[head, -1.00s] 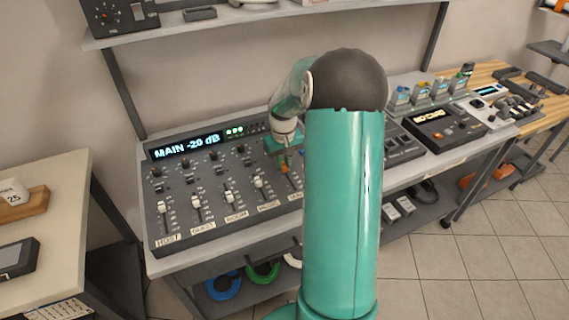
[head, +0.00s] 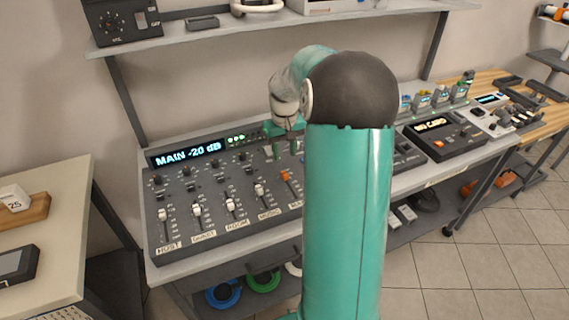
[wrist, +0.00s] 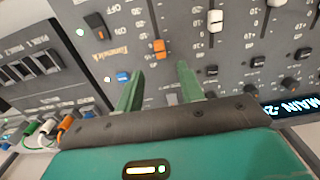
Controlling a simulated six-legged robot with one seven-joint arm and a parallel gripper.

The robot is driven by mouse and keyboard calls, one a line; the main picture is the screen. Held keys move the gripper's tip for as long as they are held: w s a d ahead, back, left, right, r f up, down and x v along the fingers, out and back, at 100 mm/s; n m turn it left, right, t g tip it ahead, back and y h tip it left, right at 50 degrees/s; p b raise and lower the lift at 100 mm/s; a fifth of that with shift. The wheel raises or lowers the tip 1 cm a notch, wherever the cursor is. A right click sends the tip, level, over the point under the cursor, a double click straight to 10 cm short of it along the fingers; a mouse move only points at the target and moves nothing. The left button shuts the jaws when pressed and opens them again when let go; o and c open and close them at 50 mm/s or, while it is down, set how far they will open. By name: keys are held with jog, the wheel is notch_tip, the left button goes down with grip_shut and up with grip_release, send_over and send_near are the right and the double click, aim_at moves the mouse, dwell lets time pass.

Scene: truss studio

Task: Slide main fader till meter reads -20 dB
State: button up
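The mixing console (head: 215,228) has a lit display (head: 188,153) reading "MAIN -20 dB". The main fader's orange cap (head: 285,175) stands in the rightmost visible slot, beside my arm. In the wrist view the orange cap (wrist: 158,47) sits in its slot beyond the fingertips, clear of them. My gripper (head: 285,152) hovers above and behind the cap in the head view. In the wrist view my gripper (wrist: 160,72) has its two green fingers apart with nothing between them. My arm hides the console's right part in the head view.
Several white-capped channel faders (head: 197,210) stand left of the orange one. A "NO CARD" device (head: 440,133) stands further right on the bench. A shelf (head: 285,22) runs above the console. A pale table (head: 60,210) is at the left.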

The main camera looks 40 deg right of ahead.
notch_tip(320, 180, up, 6)
jog(key=shift+f, duration=0.15)
dwell(0.8)
jog(key=s+a+r+n+t+h, duration=0.1)
jog(key=s+a+r, duration=0.25)
jog(key=a, duration=0.45)
jog(key=s+a+r+n+t, duration=0.1)
jog(key=s+a+r, duration=0.1)
jog(key=a+r, duration=0.5)
jog(key=s+a+f+n+t+y, duration=0.1)
jog(key=s+a+f+t, duration=0.1)
jog(key=s+a, duration=1.1)
jog(key=shift+s+a+f+t, duration=0.35)
jog(key=shift+s+a+t, duration=0.05)
jog(key=shift+a+t, duration=0.45)
